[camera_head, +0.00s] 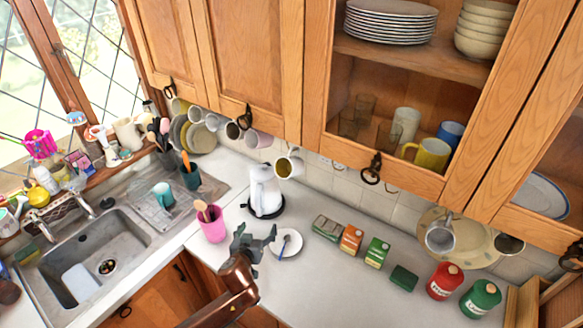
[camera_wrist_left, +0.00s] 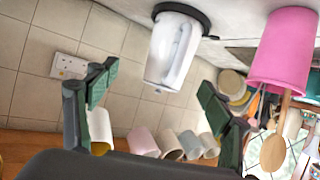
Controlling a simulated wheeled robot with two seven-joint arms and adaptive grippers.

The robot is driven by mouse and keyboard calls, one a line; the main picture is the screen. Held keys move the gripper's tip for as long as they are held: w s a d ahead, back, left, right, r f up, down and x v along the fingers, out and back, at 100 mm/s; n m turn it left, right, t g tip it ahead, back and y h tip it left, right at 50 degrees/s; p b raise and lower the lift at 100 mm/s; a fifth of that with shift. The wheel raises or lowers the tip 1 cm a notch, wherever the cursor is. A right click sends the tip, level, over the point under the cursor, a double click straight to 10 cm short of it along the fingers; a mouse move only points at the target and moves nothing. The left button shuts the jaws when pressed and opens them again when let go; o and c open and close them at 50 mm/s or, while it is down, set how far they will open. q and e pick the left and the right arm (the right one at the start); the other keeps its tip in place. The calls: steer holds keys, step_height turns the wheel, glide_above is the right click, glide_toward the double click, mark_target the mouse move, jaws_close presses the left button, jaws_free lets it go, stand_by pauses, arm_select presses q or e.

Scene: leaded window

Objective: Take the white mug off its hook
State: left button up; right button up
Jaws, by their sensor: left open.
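Several mugs hang in a row under the wall cupboards in the head view. A white mug with a yellow inside (camera_head: 290,167) hangs at the row's right end, behind the kettle; it also shows in the left wrist view (camera_wrist_left: 100,127), partly behind a finger. Another whitish mug (camera_head: 440,237) hangs farther right. I cannot tell which one the task means. The hooks are too small to make out. My left gripper (camera_head: 256,238) is open and empty above the counter, in front of the kettle and apart from the mugs. Its fingers (camera_wrist_left: 158,82) frame the wrist view. My right gripper is not visible.
A white kettle (camera_head: 265,190) and a pink utensil pot (camera_head: 211,224) stand near my left gripper. A small plate (camera_head: 287,243) lies beside it. Boxes (camera_head: 351,238) and red (camera_head: 445,281) and green canisters (camera_head: 480,298) stand right. The sink (camera_head: 90,262) is left.

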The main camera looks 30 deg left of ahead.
mark_target(288, 175)
arm_select(q)
steer(key=w+d+r+t+h, duration=0.1)
steer(key=w+r+t+h, duration=0.35)
steer(key=w+r, duration=0.9)
steer(key=shift+t+y, duration=0.55)
steer(key=shift+y, duration=0.3)
steer(key=w+r+p, duration=0.1)
steer(key=w, duration=0.1)
steer(key=w+r+p, duration=0.1)
steer(key=w+p, duration=0.1)
steer(key=w, duration=0.1)
steer(key=shift+w+r, duration=0.3)
steer(key=shift+r, duration=0.1)
steer(key=shift+w+f, duration=0.2)
steer(key=shift+w, duration=0.15)
steer(key=shift+s, duration=0.1)
steer(key=shift+c, duration=0.8)
steer(key=c, duration=1.2)
steer(key=shift+r, duration=0.1)
steer(key=shift+c, duration=0.8)
